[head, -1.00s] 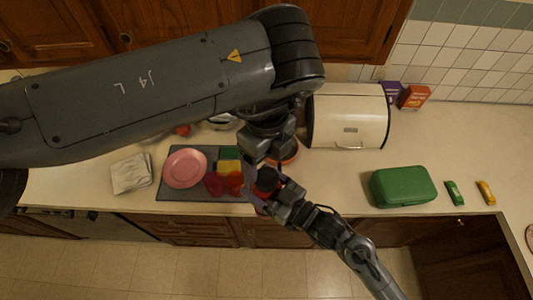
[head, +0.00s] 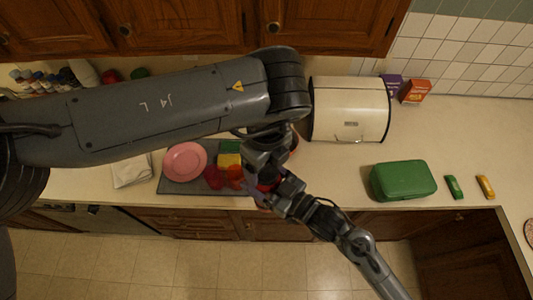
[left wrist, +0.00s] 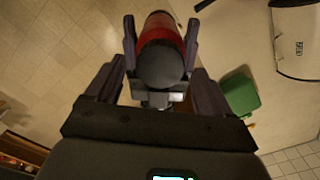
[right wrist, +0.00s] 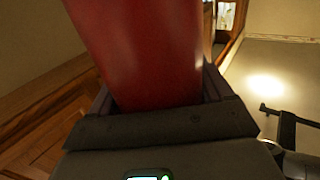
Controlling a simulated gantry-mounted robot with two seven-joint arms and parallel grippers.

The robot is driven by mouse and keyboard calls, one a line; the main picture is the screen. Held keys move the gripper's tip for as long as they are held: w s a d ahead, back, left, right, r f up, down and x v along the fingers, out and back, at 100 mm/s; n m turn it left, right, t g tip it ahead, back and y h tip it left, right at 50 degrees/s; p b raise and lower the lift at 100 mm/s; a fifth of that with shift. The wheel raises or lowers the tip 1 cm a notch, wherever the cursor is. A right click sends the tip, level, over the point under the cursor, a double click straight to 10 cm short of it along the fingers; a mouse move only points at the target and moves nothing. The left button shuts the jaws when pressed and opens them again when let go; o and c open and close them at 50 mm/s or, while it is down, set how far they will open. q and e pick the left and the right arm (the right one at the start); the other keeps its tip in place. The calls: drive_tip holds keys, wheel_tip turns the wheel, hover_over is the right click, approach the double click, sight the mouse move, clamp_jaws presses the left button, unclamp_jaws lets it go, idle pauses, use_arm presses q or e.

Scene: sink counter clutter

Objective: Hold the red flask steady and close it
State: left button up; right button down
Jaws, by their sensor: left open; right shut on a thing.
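The red flask (head: 266,186) is upright over the counter's front edge, mostly hidden by my grippers in the head view. In the right wrist view its red body (right wrist: 140,50) fills the space between the fingers of my right gripper (head: 278,195), which is shut on it. In the left wrist view a dark round cap (left wrist: 160,66) is at the near end of the red body, in line with it; whether it is tight cannot be told. My left gripper (left wrist: 160,42) is open above, its fingers on either side of the cap and upper flask.
A dark mat (head: 187,187) holds a pink plate (head: 185,161), a yellow sponge (head: 229,160) and red items (head: 214,177). A cream bread bin (head: 348,112) stands behind. A folded cloth (head: 131,171) lies left.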

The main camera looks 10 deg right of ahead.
use_arm(q)
drive_tip(key=shift+f, duration=0.9)
drive_tip(key=shift+c, duration=0.3)
drive_tip(key=c, duration=1)
drive_tip(key=shift+c, duration=0.2)
drive_tip(key=o, duration=1.3)
drive_tip(key=shift+c, duration=0.2)
wheel_tip(320, 180, up, 12)
